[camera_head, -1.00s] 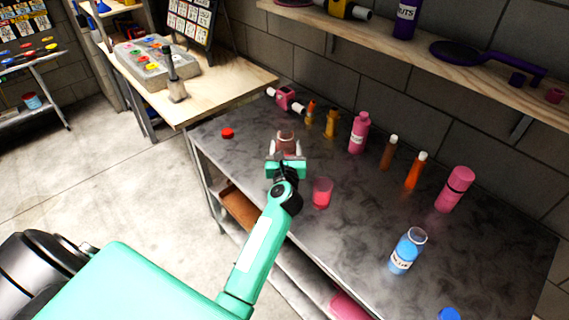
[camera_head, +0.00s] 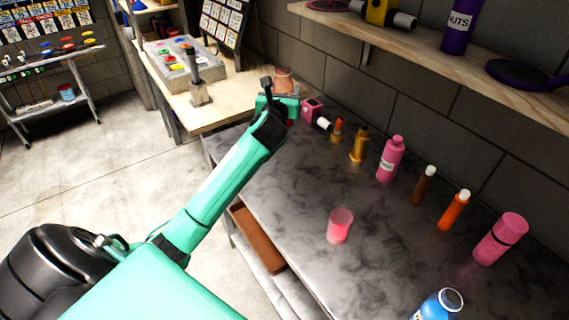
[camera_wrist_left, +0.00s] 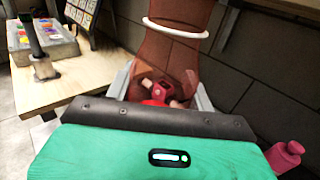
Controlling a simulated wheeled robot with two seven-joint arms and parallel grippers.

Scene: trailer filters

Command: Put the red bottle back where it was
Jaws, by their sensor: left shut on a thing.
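The red bottle (camera_head: 283,77) is translucent brownish red and is held up by my left gripper (camera_head: 281,96), above the far left end of the dark table. In the left wrist view the bottle (camera_wrist_left: 172,50) fills the space between the fingers of my left gripper (camera_wrist_left: 160,92), with a white ring around it. The fingers are shut on it. Its lower part is partly hidden behind the gripper in the head view. My right gripper is not in view.
On the dark table (camera_head: 290,210) stand a pink cup (camera_head: 339,226), a pink device (camera_head: 312,111), a gold bottle (camera_head: 359,146), a pink bottle (camera_head: 390,160) and several others in a row along the wall. A wooden shelf (camera_head: 440,50) juts out above. The table's middle is mostly clear.

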